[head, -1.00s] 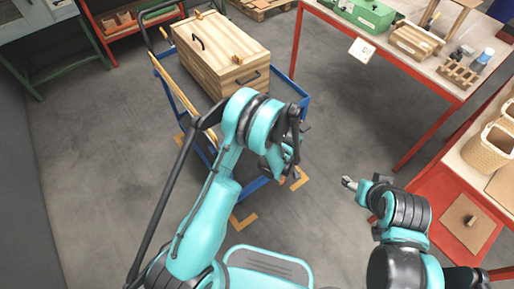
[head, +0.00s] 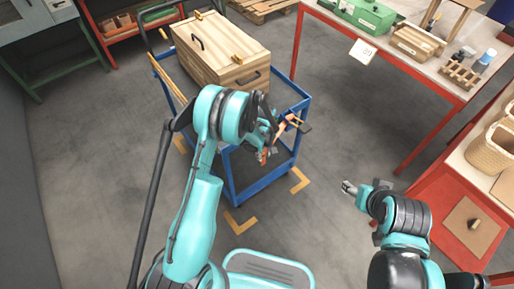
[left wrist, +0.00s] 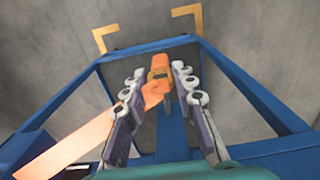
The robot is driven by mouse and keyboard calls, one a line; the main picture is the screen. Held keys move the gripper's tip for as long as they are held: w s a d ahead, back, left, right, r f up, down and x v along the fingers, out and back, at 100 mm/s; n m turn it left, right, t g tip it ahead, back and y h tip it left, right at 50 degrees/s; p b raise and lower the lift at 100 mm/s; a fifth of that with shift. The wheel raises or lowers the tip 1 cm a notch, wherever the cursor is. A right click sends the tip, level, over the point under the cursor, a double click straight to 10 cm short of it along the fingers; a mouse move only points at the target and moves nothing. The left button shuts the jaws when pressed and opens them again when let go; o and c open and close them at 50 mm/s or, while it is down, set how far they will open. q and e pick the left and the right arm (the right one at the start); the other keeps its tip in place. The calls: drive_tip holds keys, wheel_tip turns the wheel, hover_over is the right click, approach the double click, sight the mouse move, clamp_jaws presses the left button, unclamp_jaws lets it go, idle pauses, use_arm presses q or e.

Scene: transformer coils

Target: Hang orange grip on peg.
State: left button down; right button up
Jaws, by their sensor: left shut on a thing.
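The orange grip (left wrist: 157,88) shows between the fingers of my left gripper (left wrist: 157,72) in the left wrist view. A long orange piece runs from it to the lower left. The gripper is shut on the grip. In the head view my left gripper (head: 268,140) is over the near right part of the blue cart (head: 257,187), and a bit of orange shows at it. My arm partly hides it. I cannot make out the peg for certain. My right gripper (head: 349,187) is over the floor to the right of the cart, and its opening is too small to judge.
A wooden chest (head: 225,55) stands on the cart behind my left arm. A red-framed workbench (head: 440,75) with a green case (head: 368,12) is at the upper right. Woven baskets (head: 492,150) stand at the right. Floor between cart and benches is clear.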

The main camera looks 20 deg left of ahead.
use_arm(q)
drive_tip(key=w+a, duration=0.1)
drive_tip(key=w+a+b, duration=0.2)
drive_tip(key=shift+a+f, duration=0.25)
drive_tip(key=shift+a, duration=0.1)
drive_tip(key=shift+s+r, duration=0.1)
drive_tip(key=shift+r, duration=0.1)
drive_tip(key=shift+f, duration=0.25)
drive_tip(key=c, duration=1.6)
unclamp_jaws()
drive_tip(key=shift+f, duration=0.1)
drive_tip(key=shift+c, duration=0.2)
drive_tip(key=o, duration=0.4)
